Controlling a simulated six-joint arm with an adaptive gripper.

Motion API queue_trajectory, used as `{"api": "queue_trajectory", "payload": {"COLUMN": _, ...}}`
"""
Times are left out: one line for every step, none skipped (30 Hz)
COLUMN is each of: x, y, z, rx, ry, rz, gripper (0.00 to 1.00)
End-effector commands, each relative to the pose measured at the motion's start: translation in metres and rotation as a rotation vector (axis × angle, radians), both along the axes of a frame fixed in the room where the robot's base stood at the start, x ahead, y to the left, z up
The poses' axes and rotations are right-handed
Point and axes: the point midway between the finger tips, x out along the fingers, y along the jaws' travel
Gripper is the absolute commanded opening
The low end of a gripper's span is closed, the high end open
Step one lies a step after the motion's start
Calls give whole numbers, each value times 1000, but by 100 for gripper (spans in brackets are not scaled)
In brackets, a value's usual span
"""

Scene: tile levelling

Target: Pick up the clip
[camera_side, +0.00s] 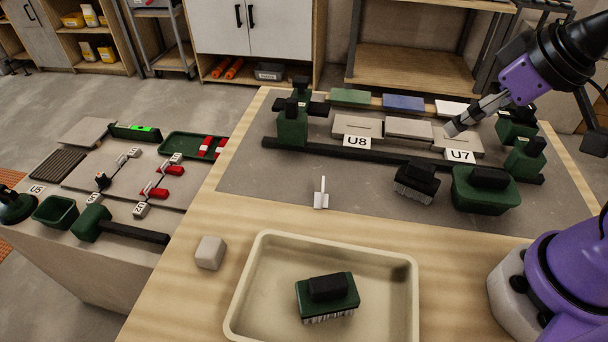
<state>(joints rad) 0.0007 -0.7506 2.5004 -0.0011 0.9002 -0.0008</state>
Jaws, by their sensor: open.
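A small white clip-like piece (321,194) stands on the grey mat, left of the middle, with a flat foot and a thin upright stem. My gripper (461,122) is at the upper right, over the light tile by the U7 label (460,156). It is open, with its fingers pointing down and left. It is well to the right of and behind the white clip, apart from it. The gap between the fingers is hard to make out at this size.
Light tiles sit behind a dark rail (350,154) with green clamps (292,126). A black brush (416,181) and a green block (486,188) stand right of the clip. A cream tray (249,290) holds a green brush (327,296). A beige cube (210,252) lies left.

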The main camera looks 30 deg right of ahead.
Motion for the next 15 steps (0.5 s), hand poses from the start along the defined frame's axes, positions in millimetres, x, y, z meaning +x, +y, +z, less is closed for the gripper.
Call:
{"api": "queue_trajectory", "payload": {"x": 0, "y": 0, "z": 0, "rx": 0, "ry": 0, "rz": 0, "gripper": 83}}
{"api": "queue_trajectory", "payload": {"x": 0, "y": 0, "z": 0, "rx": 0, "ry": 0, "rz": 0, "gripper": 80}}
{"api": "queue_trajectory", "payload": {"x": 0, "y": 0, "z": 0, "rx": 0, "ry": 0, "rz": 0, "gripper": 80}}
{"api": "queue_trajectory", "payload": {"x": 0, "y": 0, "z": 0, "rx": 0, "ry": 0, "rz": -1, "gripper": 80}}
{"api": "queue_trajectory", "payload": {"x": 0, "y": 0, "z": 0, "rx": 0, "ry": 0, "rz": -1, "gripper": 80}}
{"api": "queue_trajectory", "payload": {"x": 0, "y": 0, "z": 0, "rx": 0, "ry": 0, "rz": -1, "gripper": 80}}
{"api": "queue_trajectory", "payload": {"x": 0, "y": 0, "z": 0, "rx": 0, "ry": 0, "rz": -1, "gripper": 80}}
{"api": "queue_trajectory", "payload": {"x": 0, "y": 0, "z": 0, "rx": 0, "ry": 0, "rz": -1, "gripper": 80}}
{"api": "queue_trajectory", "payload": {"x": 0, "y": 0, "z": 0, "rx": 0, "ry": 0, "rz": -1, "gripper": 80}}
{"api": "queue_trajectory", "payload": {"x": 0, "y": 0, "z": 0, "rx": 0, "ry": 0, "rz": -1, "gripper": 80}}
{"api": "queue_trajectory", "payload": {"x": 0, "y": 0, "z": 0, "rx": 0, "ry": 0, "rz": -1, "gripper": 80}}
{"api": "queue_trajectory", "payload": {"x": 1, "y": 0, "z": 0, "rx": 0, "ry": 1, "rz": 2, "gripper": 80}}
{"api": "queue_trajectory", "payload": {"x": 2, "y": 1, "z": 0, "rx": -2, "ry": 3, "rz": 10, "gripper": 80}}
{"api": "queue_trajectory", "payload": {"x": 4, "y": 2, "z": 0, "rx": -5, "ry": 6, "rz": 24, "gripper": 80}}
{"api": "queue_trajectory", "payload": {"x": 8, "y": 5, "z": -1, "rx": -10, "ry": 13, "rz": 52, "gripper": 80}}
